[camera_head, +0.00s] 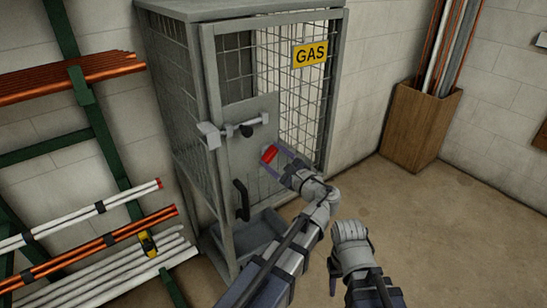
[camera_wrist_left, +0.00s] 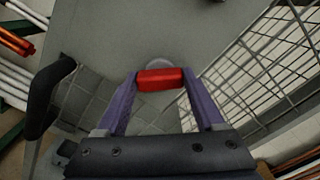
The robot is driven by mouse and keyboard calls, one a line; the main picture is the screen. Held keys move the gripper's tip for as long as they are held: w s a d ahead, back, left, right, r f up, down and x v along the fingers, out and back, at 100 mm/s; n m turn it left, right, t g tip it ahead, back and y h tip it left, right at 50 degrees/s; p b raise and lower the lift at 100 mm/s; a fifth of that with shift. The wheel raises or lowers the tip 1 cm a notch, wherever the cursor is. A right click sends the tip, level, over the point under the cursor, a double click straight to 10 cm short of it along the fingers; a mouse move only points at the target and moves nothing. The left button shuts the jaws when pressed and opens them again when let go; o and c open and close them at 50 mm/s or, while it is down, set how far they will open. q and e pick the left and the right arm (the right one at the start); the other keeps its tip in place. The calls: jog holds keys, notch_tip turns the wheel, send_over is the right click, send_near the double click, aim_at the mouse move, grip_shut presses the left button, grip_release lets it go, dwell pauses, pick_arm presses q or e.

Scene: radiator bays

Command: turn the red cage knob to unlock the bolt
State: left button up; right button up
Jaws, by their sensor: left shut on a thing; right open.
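The red knob (camera_head: 269,154) is on the grey door plate of the gas cage (camera_head: 208,75). It also shows in the left wrist view (camera_wrist_left: 160,79), its bar lying roughly level across a pale round base. My left gripper (camera_wrist_left: 158,84) is shut on the knob, one purple finger at each end; it shows in the head view too (camera_head: 275,158). The bolt (camera_head: 240,128) is a horizontal grey rod with a black grip, above and left of the knob. My right gripper (camera_head: 334,278) is low and right, away from the cage, seen only in part, open.
A black door handle (camera_head: 241,200) is below and left of the knob and also shows in the left wrist view (camera_wrist_left: 50,97). A yellow GAS sign (camera_head: 310,54) hangs on the mesh. Pipe racks (camera_head: 95,235) stand left, a wooden bin (camera_head: 420,125) right. The floor between is clear.

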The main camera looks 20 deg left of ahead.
pick_arm(q)
jog(key=n, duration=0.4)
jog(key=shift+n, duration=0.3)
jog(key=n, duration=0.4)
jog(key=shift+f+n, duration=0.1)
jog(key=shift+n, duration=0.2)
jog(key=o, duration=1.4)
jog(key=shift+s, duration=0.15)
